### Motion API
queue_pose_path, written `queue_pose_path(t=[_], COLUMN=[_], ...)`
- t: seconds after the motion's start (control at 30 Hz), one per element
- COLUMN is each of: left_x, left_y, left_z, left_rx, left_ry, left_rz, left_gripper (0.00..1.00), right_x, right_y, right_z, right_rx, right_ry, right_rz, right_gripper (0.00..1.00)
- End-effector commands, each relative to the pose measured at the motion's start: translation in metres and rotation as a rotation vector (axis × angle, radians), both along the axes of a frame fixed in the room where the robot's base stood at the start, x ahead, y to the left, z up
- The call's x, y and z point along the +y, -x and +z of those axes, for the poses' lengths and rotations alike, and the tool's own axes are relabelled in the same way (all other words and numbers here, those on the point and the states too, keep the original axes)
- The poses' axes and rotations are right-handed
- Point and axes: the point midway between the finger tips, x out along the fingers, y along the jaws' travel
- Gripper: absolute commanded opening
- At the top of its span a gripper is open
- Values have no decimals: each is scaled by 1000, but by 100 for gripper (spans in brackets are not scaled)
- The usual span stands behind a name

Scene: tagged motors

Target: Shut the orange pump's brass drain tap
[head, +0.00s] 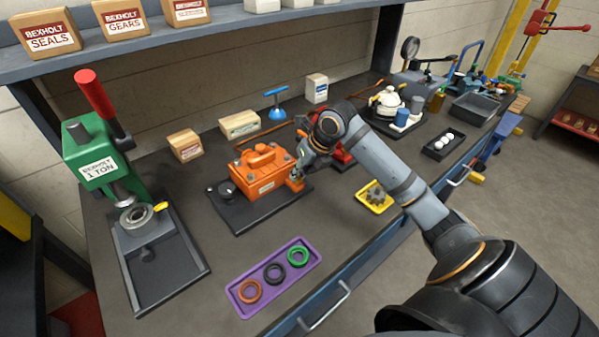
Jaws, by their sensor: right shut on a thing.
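The orange pump (262,173) stands on a dark base plate (252,217) in the middle of the bench. My right arm reaches in from the lower right. My right gripper (299,174) is at the pump's right side, shut on the brass drain tap there. The fingers and wrist cover most of the tap, so its handle angle cannot be made out. My left gripper is not in view.
A purple tray (236,283) with three rings lies in front of the pump. A green press (92,155) stands at left, and a yellow tray (364,203) with a gear sits right. Small boxes and a blue-topped stand (277,104) are behind.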

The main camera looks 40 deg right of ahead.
Motion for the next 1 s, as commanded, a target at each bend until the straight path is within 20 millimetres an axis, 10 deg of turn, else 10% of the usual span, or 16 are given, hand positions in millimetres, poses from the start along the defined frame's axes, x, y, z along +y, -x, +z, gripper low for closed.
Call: queue_pose_path(t=[1.0], left_x=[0], left_y=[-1], left_z=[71], left_rx=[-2], left_ry=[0], left_rz=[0], left_gripper=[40], right_x=[8], right_y=[1], right_z=[7], right_rx=[1], right_ry=[-8], right_rz=[-707], right_gripper=[0])
